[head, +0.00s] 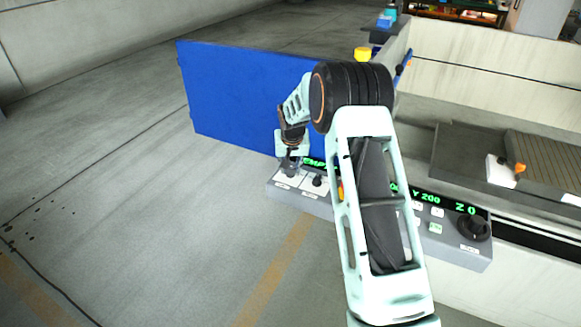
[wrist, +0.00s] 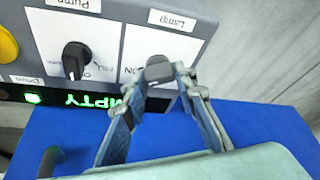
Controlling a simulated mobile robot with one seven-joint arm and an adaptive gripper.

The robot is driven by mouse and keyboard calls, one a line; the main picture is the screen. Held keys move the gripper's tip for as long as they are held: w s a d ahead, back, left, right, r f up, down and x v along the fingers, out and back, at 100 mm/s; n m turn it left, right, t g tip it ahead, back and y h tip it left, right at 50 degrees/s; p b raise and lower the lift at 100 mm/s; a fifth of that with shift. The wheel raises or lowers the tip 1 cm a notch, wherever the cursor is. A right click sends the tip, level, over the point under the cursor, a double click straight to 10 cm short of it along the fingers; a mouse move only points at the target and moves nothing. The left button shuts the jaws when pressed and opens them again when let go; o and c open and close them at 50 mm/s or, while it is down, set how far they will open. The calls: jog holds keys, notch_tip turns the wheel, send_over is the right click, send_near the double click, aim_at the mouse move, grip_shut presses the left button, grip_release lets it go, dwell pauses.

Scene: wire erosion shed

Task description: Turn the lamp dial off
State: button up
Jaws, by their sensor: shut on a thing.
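The lamp dial (wrist: 158,70) is a grey knob on a white plate, under a "Lamp" label (wrist: 172,20) that reads upside down in the wrist view. My gripper (wrist: 160,80) has its fingers on either side of the dial and is shut on it. Part of an "ON" mark shows at the dial's left; the fingers hide much of the plate, and I cannot tell which setting the dial points to. In the head view my gripper (head: 290,164) is at the left end of the control panel (head: 310,204), where it mostly hides the dial.
A black pump dial (wrist: 76,60) is close beside the lamp dial, with a yellow button (wrist: 6,45) further along. A green-lit display (wrist: 88,100) runs along the panel. A blue panel (head: 235,95) stands behind my gripper. Open floor (head: 130,220) lies to the left.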

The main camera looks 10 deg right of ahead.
jog(key=shift+n, duration=0.3)
jog(key=n, duration=0.1)
jog(key=n+y, duration=0.1)
jog(key=shift+d+n, duration=0.2)
jog(key=shift+n, duration=0.2)
jog(key=n+y, duration=0.1)
jog(key=n, duration=0.1)
jog(key=shift+n+b, duration=0.3)
jog(key=shift+n, duration=0.1)
jog(key=n+y, duration=0.1)
jog(key=n, duration=0.1)
jog(key=n+g+y, duration=0.1)
jog(key=n, duration=0.2)
jog(key=shift+w+d+n+g, duration=0.1)
jog(key=shift+n+g, duration=0.2)
jog(key=o, duration=1.1)
jog(key=v, duration=1.2)
jog(key=shift+w, duration=0.1)
